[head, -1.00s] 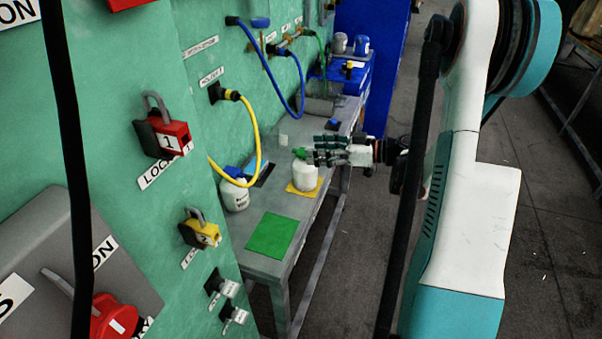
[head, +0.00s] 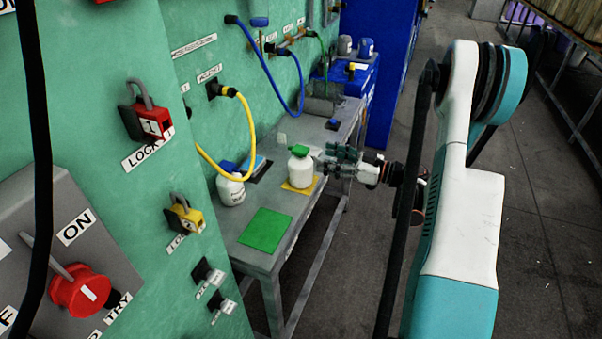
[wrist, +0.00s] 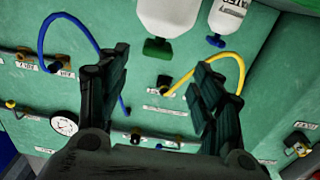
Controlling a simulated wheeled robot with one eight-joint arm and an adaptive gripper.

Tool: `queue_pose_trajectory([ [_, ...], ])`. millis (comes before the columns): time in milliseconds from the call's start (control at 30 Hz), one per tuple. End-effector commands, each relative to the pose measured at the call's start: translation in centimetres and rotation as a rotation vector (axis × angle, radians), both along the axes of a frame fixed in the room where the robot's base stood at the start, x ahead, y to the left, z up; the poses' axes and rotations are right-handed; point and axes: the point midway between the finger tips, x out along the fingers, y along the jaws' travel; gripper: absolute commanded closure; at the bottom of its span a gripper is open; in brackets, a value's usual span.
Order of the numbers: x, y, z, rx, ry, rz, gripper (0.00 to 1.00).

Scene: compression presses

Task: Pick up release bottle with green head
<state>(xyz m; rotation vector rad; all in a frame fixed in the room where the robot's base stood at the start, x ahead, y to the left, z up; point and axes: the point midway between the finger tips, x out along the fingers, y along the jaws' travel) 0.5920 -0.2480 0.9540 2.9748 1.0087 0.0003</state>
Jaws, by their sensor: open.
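The release bottle, a white bottle (head: 301,173) with a green head (head: 298,151), stands upright on a yellow square (head: 299,188) on the bench. My gripper (head: 325,162) is just right of it at about its upper-body height, with fingers pointing toward it. In the wrist view the bottle (wrist: 168,15) appears upside down at the top, its green head (wrist: 158,48) in line with the space between my spread fingers (wrist: 160,68). My gripper is open and empty. No contact with the bottle shows.
A second white bottle with a blue head (head: 231,189) stands left of the release bottle, near the panel. A bare green square (head: 267,231) lies on the bench's near end. A yellow hose (head: 251,130) loops out close behind. Blue containers stand at the far end.

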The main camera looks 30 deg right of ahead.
Motion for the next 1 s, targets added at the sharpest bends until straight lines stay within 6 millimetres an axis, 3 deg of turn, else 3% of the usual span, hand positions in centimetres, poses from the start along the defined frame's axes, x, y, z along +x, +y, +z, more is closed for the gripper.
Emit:
queue_pose_trajectory([
  [200,2.8,2.2,-0.2,0.000,0.000,0.001,0.40],
  [467,3.9,2.9,-0.2,0.000,0.000,0.000,0.40],
  [800,7.5,5.3,-0.6,0.000,0.001,0.001,0.40],
  [1000,7.9,5.6,-0.4,0.000,0.001,-0.001,0.40],
])
